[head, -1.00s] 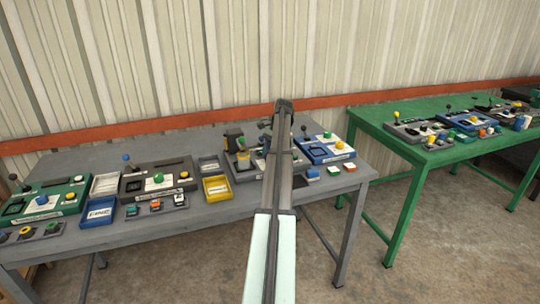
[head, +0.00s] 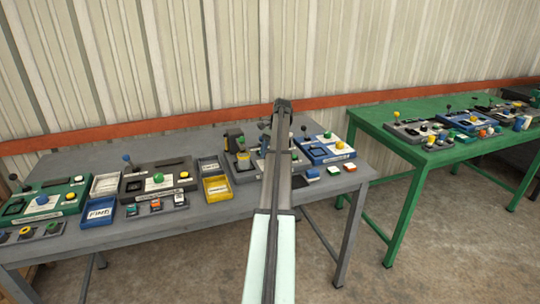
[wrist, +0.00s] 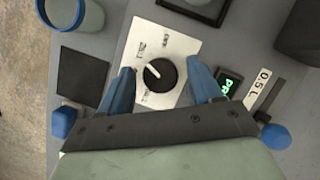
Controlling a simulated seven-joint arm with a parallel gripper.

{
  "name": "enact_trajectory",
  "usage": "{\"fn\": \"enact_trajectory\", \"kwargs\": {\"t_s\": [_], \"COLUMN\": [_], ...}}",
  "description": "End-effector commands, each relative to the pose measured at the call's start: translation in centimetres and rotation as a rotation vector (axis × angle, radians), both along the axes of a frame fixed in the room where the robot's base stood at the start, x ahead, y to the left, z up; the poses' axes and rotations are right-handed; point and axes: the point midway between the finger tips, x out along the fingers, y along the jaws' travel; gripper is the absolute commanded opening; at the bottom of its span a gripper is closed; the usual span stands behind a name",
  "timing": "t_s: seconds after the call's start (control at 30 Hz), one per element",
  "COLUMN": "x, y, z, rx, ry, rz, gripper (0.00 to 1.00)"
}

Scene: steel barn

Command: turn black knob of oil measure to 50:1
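The black knob (wrist: 159,75) of the oil measure sits on a white dial plate (wrist: 176,43) in the wrist view. Its white pointer line points to the upper left of the picture. Small labels are printed around it, too blurred and turned to read surely. My gripper (wrist: 160,77) is open, with one blue finger on each side of the knob. Gaps show between the fingers and the knob. In the head view my arm hides most of the oil measure (head: 243,174) on the grey table, and the knob cannot be made out.
A green-lit display (wrist: 229,84) and a "0.5 L" label (wrist: 263,88) lie right of the knob. A blue-grey cup (wrist: 78,14) stands at upper left, above a dark square pad (wrist: 82,78). Other panels and trays crowd the grey table (head: 240,213); a green table (head: 408,153) stands at right.

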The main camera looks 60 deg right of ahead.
Motion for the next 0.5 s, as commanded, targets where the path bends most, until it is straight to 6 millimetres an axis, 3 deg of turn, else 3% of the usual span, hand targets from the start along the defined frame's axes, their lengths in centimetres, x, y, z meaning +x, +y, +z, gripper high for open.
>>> {"fn": "enact_trajectory", "kwargs": {"t_s": [0.5], "x": [-0.1], "y": [0.14], "z": [-0.03], "rx": [0.001], "ry": [0.0], "rz": [-0.09], "gripper": [0.67]}}
